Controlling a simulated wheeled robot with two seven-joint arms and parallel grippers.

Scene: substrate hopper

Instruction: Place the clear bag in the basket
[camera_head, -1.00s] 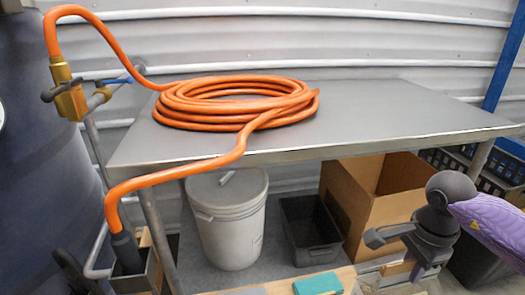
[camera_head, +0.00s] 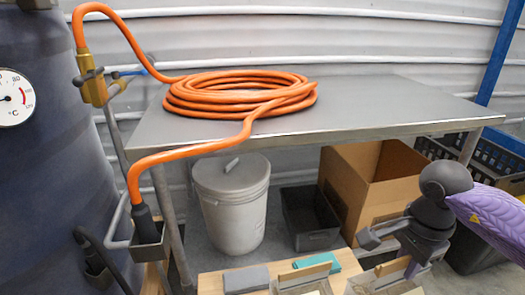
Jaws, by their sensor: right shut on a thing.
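My right gripper (camera_head: 374,236) is at the lower right, at the end of my purple arm, pointing left. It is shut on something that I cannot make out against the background. I cannot pick out the clear bag anywhere with certainty. Black lattice baskets (camera_head: 493,160) stand behind the table's right end, partly hidden by the table leg and my arm. I cannot tell whether one of these is the task's basket. My left gripper is not in view.
A grey metal table (camera_head: 385,105) bears a coiled orange hose (camera_head: 235,96). Beneath are a lidded grey bucket (camera_head: 232,215), a black bin (camera_head: 310,222) and an open cardboard box (camera_head: 352,192). A low wooden surface (camera_head: 210,283) with small items is in front. A dark tank (camera_head: 45,160) stands left.

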